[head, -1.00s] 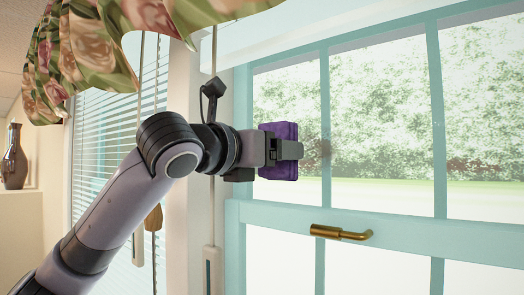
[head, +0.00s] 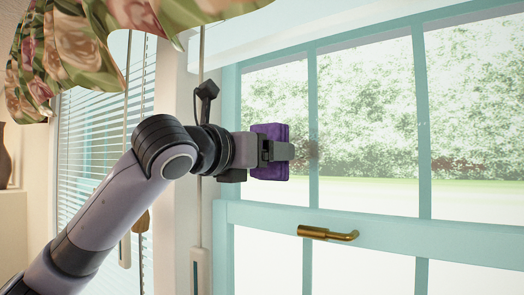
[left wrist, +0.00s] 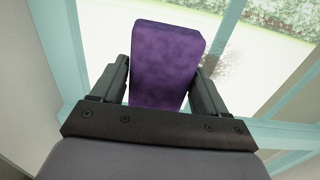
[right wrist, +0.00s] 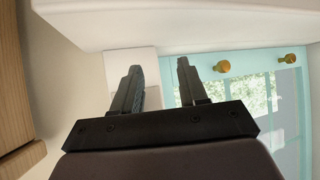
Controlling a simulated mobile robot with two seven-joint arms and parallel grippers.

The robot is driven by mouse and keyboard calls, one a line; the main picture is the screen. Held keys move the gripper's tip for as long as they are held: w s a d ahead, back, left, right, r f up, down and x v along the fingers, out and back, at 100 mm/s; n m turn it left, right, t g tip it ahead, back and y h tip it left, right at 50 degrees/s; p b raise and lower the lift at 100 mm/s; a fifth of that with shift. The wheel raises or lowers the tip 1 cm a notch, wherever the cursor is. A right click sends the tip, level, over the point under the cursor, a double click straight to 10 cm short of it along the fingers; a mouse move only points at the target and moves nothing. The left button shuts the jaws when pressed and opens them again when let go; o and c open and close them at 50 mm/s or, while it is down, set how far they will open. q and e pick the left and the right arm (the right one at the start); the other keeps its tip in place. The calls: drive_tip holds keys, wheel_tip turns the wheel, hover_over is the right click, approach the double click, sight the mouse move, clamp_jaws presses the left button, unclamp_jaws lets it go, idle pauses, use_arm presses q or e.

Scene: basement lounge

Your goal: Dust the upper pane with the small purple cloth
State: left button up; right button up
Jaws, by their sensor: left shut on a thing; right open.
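My left gripper (head: 277,151) is shut on the small purple cloth (head: 270,131), a thick block-like pad, in front of the upper left pane (head: 280,88). The cloth also shows between the fingers in the left wrist view (left wrist: 165,60). Whether it touches the glass I cannot tell. A dark smudge (head: 312,151) shows just right of the gripper, and a reddish-brown one (head: 455,164) farther right across the upper panes. My right gripper (right wrist: 160,75) is open and empty in the right wrist view, with teal-framed glass beyond it.
A brass handle (head: 328,233) sticks out from the teal crossbar below the upper panes. A floral valance (head: 90,45) hangs at the upper left, above blinds (head: 85,140) and hanging cords. Two brass knobs (right wrist: 222,66) sit near the right gripper.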

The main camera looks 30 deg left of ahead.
sight(297, 152)
use_arm(q)
drive_tip(key=shift+w+d+p, duration=0.1)
drive_tip(key=shift+w+p, duration=0.45)
drive_tip(key=shift+w, duration=0.1)
use_arm(e)
drive_tip(key=shift+r, duration=0.6)
use_arm(q)
drive_tip(key=shift+s+d+r+p, duration=0.1)
drive_tip(key=shift+s+d+p, duration=0.1)
drive_tip(key=shift+d+p, duration=0.8)
use_arm(e)
drive_tip(key=shift+r+b, duration=0.3)
drive_tip(key=shift+r, duration=0.45)
use_arm(q)
drive_tip(key=shift+s+d, duration=0.15)
drive_tip(key=shift+d, duration=0.75)
use_arm(e)
drive_tip(key=shift+r, duration=0.2)
